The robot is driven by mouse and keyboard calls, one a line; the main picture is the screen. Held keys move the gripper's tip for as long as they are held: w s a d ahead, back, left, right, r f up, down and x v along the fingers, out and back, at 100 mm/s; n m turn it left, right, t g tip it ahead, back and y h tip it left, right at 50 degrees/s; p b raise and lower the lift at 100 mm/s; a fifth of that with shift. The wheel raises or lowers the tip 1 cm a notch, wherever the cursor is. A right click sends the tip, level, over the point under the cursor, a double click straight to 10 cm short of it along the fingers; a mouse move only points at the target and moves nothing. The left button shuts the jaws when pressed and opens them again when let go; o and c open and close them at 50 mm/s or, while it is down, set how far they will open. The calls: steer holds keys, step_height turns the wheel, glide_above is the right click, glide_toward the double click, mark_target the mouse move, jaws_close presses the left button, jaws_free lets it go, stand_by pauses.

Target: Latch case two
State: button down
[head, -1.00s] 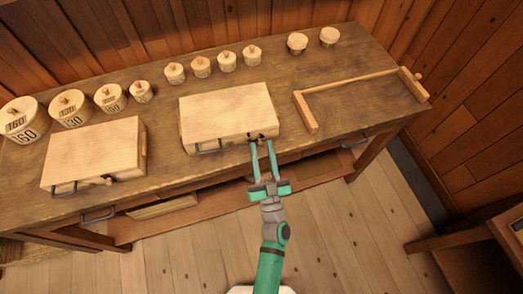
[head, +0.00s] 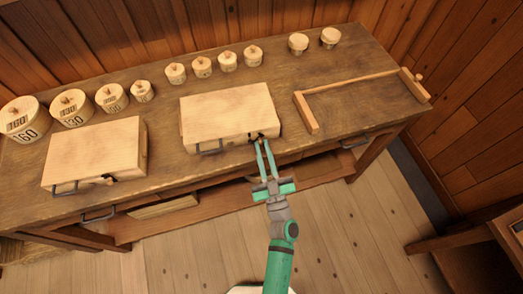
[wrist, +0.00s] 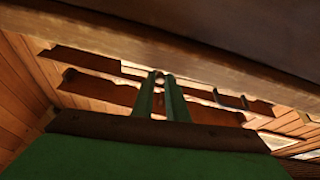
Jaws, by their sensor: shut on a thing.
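Two shut wooden cases lie on the workbench, a left one (head: 95,153) and a middle one (head: 230,113); I cannot read which is case two. My gripper (head: 262,142) is at the front right of the middle case, its green fingers close together on the small latch piece there. Fingertips largely hide that piece, so its exact position is unclear. In the wrist view the fingers (wrist: 160,82) meet around a small round end. The left case has a similar latch (head: 109,180) with a wooden knob on its front.
The workbench (head: 350,110) carries several lidded spools or tubs along the back, such as one marked 160 (head: 25,122). A wooden bar frame (head: 350,82) lies at the right. Drawer handles (head: 98,215) stick out below the front edge. A side table (head: 480,245) stands lower right.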

steer(key=n+y, duration=0.1)
steer(key=n, duration=0.1)
steer(key=r+n+g+y, duration=0.1)
steer(key=n, duration=0.1)
steer(key=n+y, duration=0.1)
steer(key=n, duration=0.1)
steer(key=shift+a+r+n+g, duration=0.2)
steer(key=shift+a+n+g, duration=0.1)
steer(key=shift+n, duration=0.1)
steer(key=n, duration=0.2)
steer(key=n+g+y, duration=0.1)
steer(key=n, duration=0.1)
steer(key=r+n+g, duration=0.1)
steer(key=shift+s+a+n+y, duration=0.1)
steer(key=shift+a+n+y, duration=0.2)
steer(key=shift+n+y, duration=0.1)
steer(key=shift+g, duration=0.3)
steer(key=shift+s+n, duration=0.15)
steer(key=shift+n, duration=0.15)
steer(key=c, duration=1.7)
jaws_free()
steer(key=shift+c, duration=0.2)
steer(key=shift+w, duration=0.2)
steer(key=shift+f, duration=0.1)
